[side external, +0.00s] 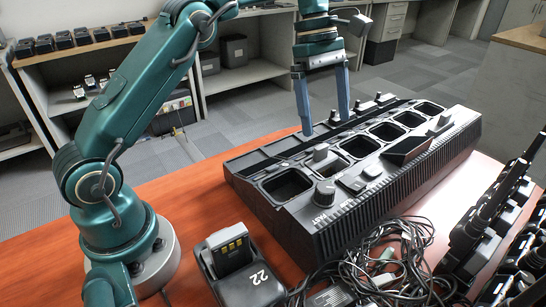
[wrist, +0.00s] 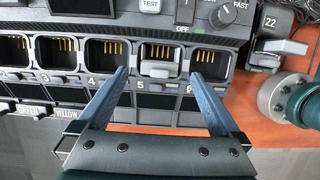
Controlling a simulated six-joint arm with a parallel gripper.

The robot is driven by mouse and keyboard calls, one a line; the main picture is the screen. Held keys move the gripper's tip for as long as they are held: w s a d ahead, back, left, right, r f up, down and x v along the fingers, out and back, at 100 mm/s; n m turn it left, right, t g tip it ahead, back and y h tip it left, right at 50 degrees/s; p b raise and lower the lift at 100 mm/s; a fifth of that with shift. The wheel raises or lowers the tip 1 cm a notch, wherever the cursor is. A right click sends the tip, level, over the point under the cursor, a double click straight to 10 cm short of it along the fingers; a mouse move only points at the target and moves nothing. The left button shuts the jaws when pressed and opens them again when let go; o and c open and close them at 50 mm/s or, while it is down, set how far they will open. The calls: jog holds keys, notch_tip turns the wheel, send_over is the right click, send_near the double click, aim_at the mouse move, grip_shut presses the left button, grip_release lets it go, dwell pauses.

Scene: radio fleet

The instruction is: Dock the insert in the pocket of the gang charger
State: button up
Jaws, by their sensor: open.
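The gang charger (side external: 395,190) is a long black unit with a row of pockets, on the red-brown table. In the wrist view its pockets carry numbers, and several show gold contacts. The insert looks like a pale-lined piece with a grey tab (wrist: 155,68) at pocket 5; the tab also shows in the side view (side external: 320,152). I cannot tell how deep it sits. My gripper (side external: 325,124) is open and empty, pointing down over the charger's back edge. In the wrist view its fingers (wrist: 158,74) reach either side of pocket 5, apart from the tab.
A single charger marked 22 (side external: 250,285) holds a grey battery (side external: 229,248) in front of the gang charger. Tangled black cables (side external: 385,255) lie beside it. Radios (side external: 490,215) stand at the right. The table left of the gang charger (side external: 195,195) is bare.

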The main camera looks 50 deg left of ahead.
jog(key=shift+a+r, duration=0.25)
jog(key=shift+r, duration=0.35)
jog(key=shift+s+r, duration=0.15)
jog(key=shift+r, duration=0.15)
jog(key=s+r+m+t+y, duration=0.25)
jog(key=s+r+m, duration=0.25)
jog(key=s+m, duration=0.3)
jog(key=s+f+m+t, duration=0.3)
jog(key=s+f+m, duration=0.4)
jog(key=s+m, duration=0.3)
jog(key=s+y, duration=0.1)
jog(key=s, duration=0.1)
jog(key=shift+s, duration=0.4)
